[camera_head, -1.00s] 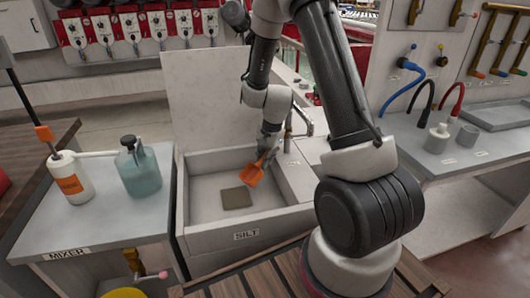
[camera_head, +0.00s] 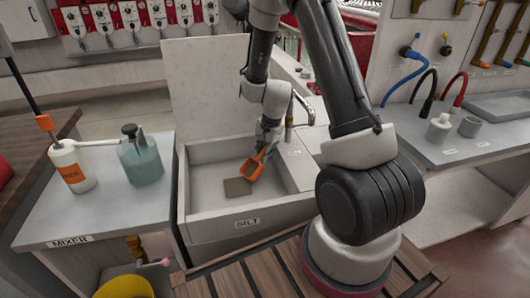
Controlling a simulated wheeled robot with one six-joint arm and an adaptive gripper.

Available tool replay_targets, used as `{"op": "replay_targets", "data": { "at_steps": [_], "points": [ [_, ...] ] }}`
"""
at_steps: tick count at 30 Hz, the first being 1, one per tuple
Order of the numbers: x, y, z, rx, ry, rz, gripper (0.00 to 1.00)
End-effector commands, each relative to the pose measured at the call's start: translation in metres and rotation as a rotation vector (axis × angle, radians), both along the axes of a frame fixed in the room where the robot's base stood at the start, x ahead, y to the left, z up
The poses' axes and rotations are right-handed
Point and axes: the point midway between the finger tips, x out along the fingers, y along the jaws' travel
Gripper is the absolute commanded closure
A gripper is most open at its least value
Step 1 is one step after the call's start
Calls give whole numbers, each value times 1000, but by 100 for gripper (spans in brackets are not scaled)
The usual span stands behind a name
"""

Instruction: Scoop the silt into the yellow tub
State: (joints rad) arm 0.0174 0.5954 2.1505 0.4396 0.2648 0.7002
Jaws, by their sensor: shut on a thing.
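An orange scoop (camera_head: 252,168) is held in my gripper (camera_head: 264,150), which is shut on it inside the sink labelled SILT. A flat grey-brown patch of silt (camera_head: 237,187) lies on the floor of the sink (camera_head: 205,208). The scoop is close to the right upper side of the silt; I cannot tell whether they touch. The scoop's bowl looks tilted, and its inside is too small to read. The yellow tub (camera_head: 124,288) shows only in part at the bottom left, below the MIXER bench.
A tap (camera_head: 303,108) stands at the sink's right rear. The MIXER bench (camera_head: 120,205) on the left holds an orange-labelled white bottle (camera_head: 73,168) and a teal jug (camera_head: 141,160). Slatted wood (camera_head: 230,282) lies in front. The right bench (camera_head: 450,150) carries hoses and grey fittings.

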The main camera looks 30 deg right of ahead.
Motion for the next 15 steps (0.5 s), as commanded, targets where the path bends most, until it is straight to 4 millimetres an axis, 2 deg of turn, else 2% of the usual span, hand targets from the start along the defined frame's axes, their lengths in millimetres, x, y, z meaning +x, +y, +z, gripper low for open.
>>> {"op": "replay_targets", "data": {
  "at_steps": [8,15],
  "points": [
    [-2,2,-1,1,5,-1,100],
    [-6,16,0,1,3,0,100]
  ]
}}
